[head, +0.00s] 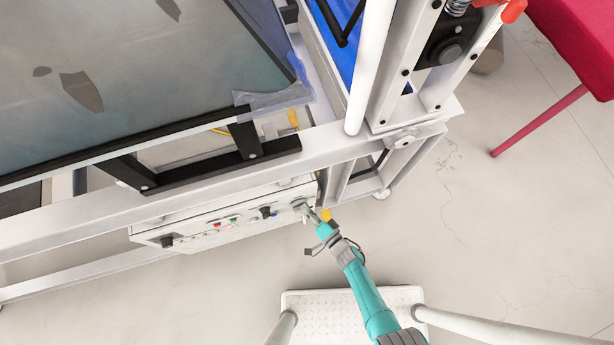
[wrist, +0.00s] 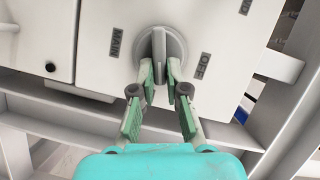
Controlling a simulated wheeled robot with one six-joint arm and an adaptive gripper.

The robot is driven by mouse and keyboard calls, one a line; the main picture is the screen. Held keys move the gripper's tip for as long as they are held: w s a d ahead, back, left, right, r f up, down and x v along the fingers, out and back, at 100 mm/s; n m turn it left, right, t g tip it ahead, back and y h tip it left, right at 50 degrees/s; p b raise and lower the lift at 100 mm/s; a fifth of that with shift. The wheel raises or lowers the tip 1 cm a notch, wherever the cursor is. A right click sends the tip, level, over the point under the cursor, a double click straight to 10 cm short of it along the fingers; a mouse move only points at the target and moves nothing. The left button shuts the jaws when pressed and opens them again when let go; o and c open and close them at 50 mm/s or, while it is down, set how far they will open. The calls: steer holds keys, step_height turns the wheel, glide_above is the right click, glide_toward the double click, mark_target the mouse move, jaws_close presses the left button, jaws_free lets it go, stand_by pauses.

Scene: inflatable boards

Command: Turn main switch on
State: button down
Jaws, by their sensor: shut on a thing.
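The main switch is a round grey rotary knob (wrist: 176,46) with a raised grip bar, on a white control box (wrist: 95,20). In the wrist view the bar stands roughly upright, between the label MAIN on the left and OFF at lower right. My gripper (wrist: 160,73) is shut on the bar, one green-padded finger on each side. In the head view my gripper (head: 311,214) reaches the right end of the box (head: 240,222), and the knob (head: 299,203) is partly hidden there.
Other buttons and a black knob (head: 266,211) sit along the box front. A white machine frame (head: 225,185) runs just above it, with a dark panel (head: 110,70) beyond. A white step platform (head: 330,305) stands below. A red chair (head: 580,40) is at upper right.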

steer(key=shift+w+d+f+m+t+y, duration=0.1)
steer(key=shift+f+m+t+y, duration=0.1)
steer(key=shift+m, duration=0.45)
steer(key=shift+w+f+m+t+y, duration=0.1)
steer(key=shift+m+t, duration=0.1)
steer(key=shift+m, duration=0.75)
steer(key=c, duration=1.2)
jaws_free()
steer(key=shift+s, duration=0.1)
steer(key=v, duration=1.2)
steer(key=shift+f, duration=0.15)
